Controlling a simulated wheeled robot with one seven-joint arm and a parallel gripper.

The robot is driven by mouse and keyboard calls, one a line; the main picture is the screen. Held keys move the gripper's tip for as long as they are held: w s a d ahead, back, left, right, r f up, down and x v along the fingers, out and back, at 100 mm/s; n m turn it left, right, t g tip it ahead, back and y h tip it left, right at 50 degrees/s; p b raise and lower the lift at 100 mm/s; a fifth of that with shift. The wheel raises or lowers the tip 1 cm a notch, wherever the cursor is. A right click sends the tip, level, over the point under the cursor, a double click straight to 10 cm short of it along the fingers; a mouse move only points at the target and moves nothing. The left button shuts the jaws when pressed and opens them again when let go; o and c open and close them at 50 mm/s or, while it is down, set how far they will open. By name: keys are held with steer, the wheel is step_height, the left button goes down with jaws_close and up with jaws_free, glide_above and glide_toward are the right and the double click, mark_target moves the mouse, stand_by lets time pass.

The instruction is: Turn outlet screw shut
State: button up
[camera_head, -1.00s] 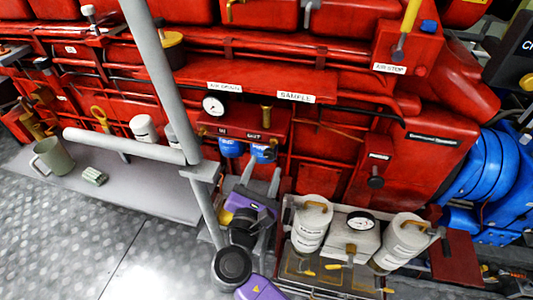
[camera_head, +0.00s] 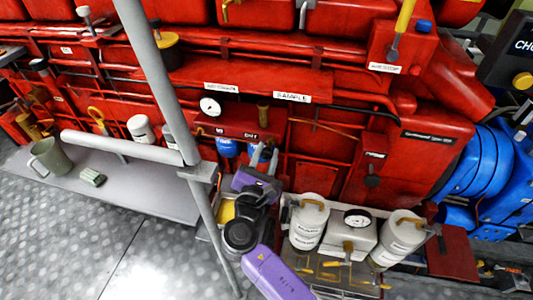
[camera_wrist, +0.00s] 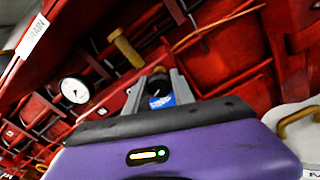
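A red block (camera_head: 238,127) with two labels, the right one apparently "OUT", sits below the "SAMPLE" sign. A brass screw (camera_head: 264,113) stands upright above the right label; it also shows in the wrist view (camera_wrist: 127,47), left of and beyond my fingers. Blue round parts hang under the block, one on the left (camera_head: 228,148) and one under the right label, partly hidden by my gripper (camera_head: 265,158). In the wrist view my gripper (camera_wrist: 160,92) has its grey fingers apart, with the right blue part (camera_wrist: 161,101) seen between them. Contact cannot be told.
A round gauge (camera_head: 210,107) is at the block's left. White canisters (camera_head: 310,220) and a gauge box (camera_head: 350,235) stand in a tray right of my arm. A grey diagonal post and rail (camera_head: 125,145) stand to the left. A mug (camera_head: 50,157) sits on the ledge.

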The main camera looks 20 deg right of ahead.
steer(key=shift+m+b, duration=0.35)
steer(key=shift+m, duration=0.05)
jaws_close()
steer(key=m+b, duration=0.2)
steer(key=m, duration=0.1)
steer(key=m+b, duration=0.1)
steer(key=shift+f+m+b, duration=0.25)
steer(key=shift+m+b, duration=0.05)
steer(key=shift+b, duration=0.05)
steer(key=m+b, duration=0.5)
steer(key=m, duration=0.1)
steer(key=shift+b, duration=0.3)
steer(key=m+b, duration=0.6)
steer(key=m, duration=0.1)
steer(key=shift+b, duration=0.35)
steer(key=shift+r+m+b, duration=0.15)
steer(key=shift+m+b, duration=1.4)
steer(key=shift+m, duration=0.45)
steer(key=o, duration=1.1)
jaws_free()
steer(key=shift+r, duration=0.1)
